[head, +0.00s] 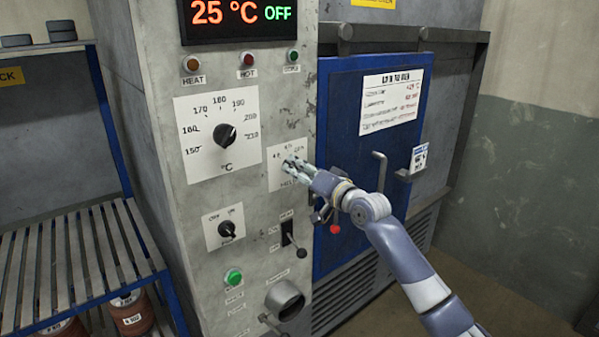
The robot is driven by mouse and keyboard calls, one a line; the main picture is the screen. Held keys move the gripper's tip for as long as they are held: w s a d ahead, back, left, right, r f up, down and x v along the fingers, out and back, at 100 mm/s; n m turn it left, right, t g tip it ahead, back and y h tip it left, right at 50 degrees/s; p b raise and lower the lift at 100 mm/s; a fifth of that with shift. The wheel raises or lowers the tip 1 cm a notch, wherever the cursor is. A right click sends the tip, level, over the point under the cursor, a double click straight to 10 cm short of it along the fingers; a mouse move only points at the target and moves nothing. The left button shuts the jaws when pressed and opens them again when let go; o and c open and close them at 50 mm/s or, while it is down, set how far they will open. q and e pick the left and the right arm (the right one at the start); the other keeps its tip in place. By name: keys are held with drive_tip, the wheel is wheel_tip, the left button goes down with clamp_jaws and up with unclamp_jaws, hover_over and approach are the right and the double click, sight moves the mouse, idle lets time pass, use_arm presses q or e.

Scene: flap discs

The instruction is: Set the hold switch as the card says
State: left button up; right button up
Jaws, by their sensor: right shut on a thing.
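The hold switch's white plate (274,180) is on the grey control panel, right of the temperature dial, with small hour marks along its top. My right gripper (292,165) is in front of this plate, its fingers shut on the switch's knob. The fingers hide the knob, so its pointer cannot be read. The card (391,101) is a white sheet on the blue oven door. It has several printed lines with red values at the right, too small to read surely. My left gripper is not in view.
The temperature dial (225,135) and an OFF/ON switch (228,231) are on the same panel. A lever (294,245), green button (233,277) and pipe outlet (285,298) are lower down. The door handle (380,170) is right of my gripper. The display (240,14) reads 25 °C OFF.

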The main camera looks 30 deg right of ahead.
drive_tip(key=shift+f, duration=0.1)
drive_tip(key=o, duration=1.1)
drive_tip(key=shift+c, duration=0.2)
drive_tip(key=s, duration=1.2)
drive_tip(key=shift+d, duration=0.45)
